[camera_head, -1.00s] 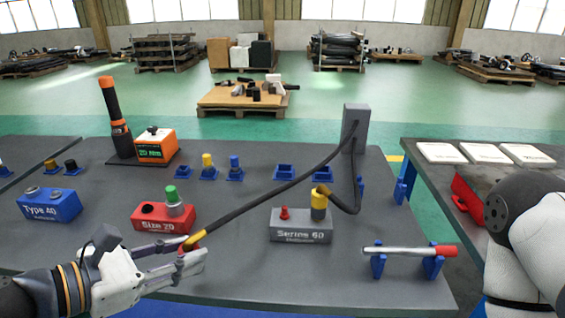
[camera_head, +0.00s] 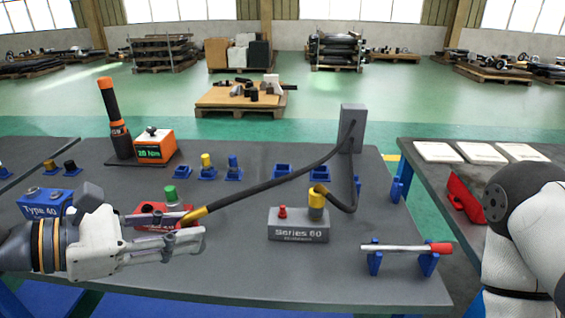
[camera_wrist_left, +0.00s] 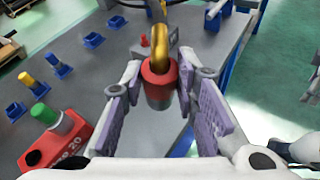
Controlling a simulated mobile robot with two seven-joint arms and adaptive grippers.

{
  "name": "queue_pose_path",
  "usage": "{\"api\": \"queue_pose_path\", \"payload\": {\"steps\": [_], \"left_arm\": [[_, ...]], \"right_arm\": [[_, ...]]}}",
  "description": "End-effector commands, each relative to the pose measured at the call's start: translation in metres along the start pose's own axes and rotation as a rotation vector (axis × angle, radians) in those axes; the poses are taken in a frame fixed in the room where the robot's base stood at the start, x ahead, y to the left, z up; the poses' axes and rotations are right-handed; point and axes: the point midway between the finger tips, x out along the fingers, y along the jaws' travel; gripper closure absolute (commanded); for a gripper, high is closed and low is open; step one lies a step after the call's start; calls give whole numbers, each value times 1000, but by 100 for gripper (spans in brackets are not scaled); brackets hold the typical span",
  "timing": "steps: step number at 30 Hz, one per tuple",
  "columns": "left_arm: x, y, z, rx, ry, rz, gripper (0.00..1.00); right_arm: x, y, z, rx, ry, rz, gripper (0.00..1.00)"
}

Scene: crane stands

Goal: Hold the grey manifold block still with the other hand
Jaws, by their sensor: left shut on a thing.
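The grey manifold block (camera_head: 300,232), marked "Series 60", sits on the dark table. A red cap (camera_head: 282,212) and a yellow hose fitting (camera_head: 317,203) stand on its top. A black hose (camera_head: 265,187) runs to a yellow end (camera_head: 195,215) at my left gripper (camera_head: 192,233). In the left wrist view, my left gripper (camera_wrist_left: 160,95) is shut on a red connector (camera_wrist_left: 158,82) below the yellow bend (camera_wrist_left: 160,45). It is left of the grey block and apart from it. My right gripper is out of view; only part of my right arm shows.
A red "Size 20" block (camera_wrist_left: 60,140) with a green cap stands beside my left gripper, partly hidden in the head view. A grey upright post (camera_head: 352,128) carries the hose. A red-handled tool (camera_head: 405,249) lies on blue holders at the right front. The front middle table is clear.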

Motion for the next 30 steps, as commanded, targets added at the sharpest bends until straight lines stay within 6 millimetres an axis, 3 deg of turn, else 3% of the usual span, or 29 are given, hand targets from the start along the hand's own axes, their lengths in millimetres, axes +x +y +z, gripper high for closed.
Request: {"api": "queue_pose_path", "payload": {"steps": [5,9,14,18,24,30], "left_arm": [[1,1,-1,-2,2,-1,100],[12,14,-7,-15,19,-8,100],[54,49,-14,-62,54,-36,100],[104,70,12,-90,75,-75,100],[163,67,63,-108,96,-135,100],[181,59,88,-113,101,-159,100]], "right_arm": [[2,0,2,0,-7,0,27],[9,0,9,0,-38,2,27],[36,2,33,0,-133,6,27],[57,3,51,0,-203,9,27],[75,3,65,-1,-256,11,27],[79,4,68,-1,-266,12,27]]}}
